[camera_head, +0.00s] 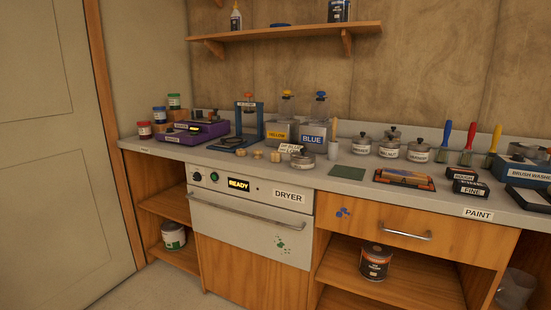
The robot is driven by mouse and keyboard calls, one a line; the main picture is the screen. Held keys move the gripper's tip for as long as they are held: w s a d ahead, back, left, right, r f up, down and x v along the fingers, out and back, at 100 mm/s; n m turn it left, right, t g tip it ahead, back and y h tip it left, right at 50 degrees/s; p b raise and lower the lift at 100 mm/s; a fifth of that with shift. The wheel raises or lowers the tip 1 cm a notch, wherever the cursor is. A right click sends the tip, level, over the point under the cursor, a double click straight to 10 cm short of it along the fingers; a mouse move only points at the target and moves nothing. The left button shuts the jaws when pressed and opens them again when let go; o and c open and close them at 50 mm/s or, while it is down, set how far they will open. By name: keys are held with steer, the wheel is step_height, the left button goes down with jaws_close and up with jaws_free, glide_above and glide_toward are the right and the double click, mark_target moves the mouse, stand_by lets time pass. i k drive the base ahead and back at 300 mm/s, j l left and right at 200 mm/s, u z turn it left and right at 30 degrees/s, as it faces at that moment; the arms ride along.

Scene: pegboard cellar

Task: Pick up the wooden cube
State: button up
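Several small, light wooden pieces sit in a row on the counter above the dryer. One small wooden piece (275,157) at the right of the row looks blocky, and another wooden piece (257,154) lies just left of it. They are too small here to tell surely which is the wooden cube. My gripper is not in view.
The grey counter (348,155) is crowded: a purple device (196,131), a blue press (250,122), yellow and blue dispensers (313,133), lidded pots (389,148), brushes and a brush washer (524,168). The dryer (250,200) has a front handle. A shelf (285,33) hangs above. A door is at left.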

mark_target(277, 156)
steer(key=i+j+z, duration=0.1)
steer(key=i, duration=0.4)
steer(key=i+j+z, duration=0.1)
steer(key=i, duration=0.45)
steer(key=i+j+z, duration=0.1)
steer(key=i+j, duration=0.15)
steer(key=i, duration=0.25)
steer(key=i+j+z, duration=0.1)
steer(key=i+j, duration=0.15)
steer(key=i, duration=0.25)
